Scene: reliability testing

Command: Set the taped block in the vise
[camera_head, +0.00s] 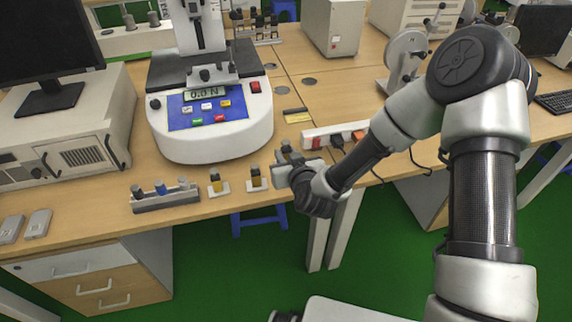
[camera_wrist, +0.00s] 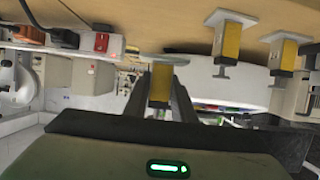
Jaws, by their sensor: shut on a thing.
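My gripper (camera_head: 290,166) is near the table's front edge, right of the two standing taped blocks. In the wrist view, my gripper (camera_wrist: 163,95) has its two dark fingers shut on a yellow taped block (camera_wrist: 160,84) with a flat grey end. This held block is mostly hidden in the head view. Two similar yellow-taped blocks, the left one (camera_head: 216,183) and the right one (camera_head: 255,179), stand on the table; they also show in the wrist view (camera_wrist: 229,40). A silver clamp, likely the vise (camera_head: 212,76), sits on the tester above its display.
The white tester (camera_head: 190,146) with a blue button panel stands behind the blocks. A grey rack (camera_head: 150,206) with several small parts is at the front left. A power strip (camera_head: 322,132) lies right of the tester. A monitor (camera_head: 45,45) stands on a case at left.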

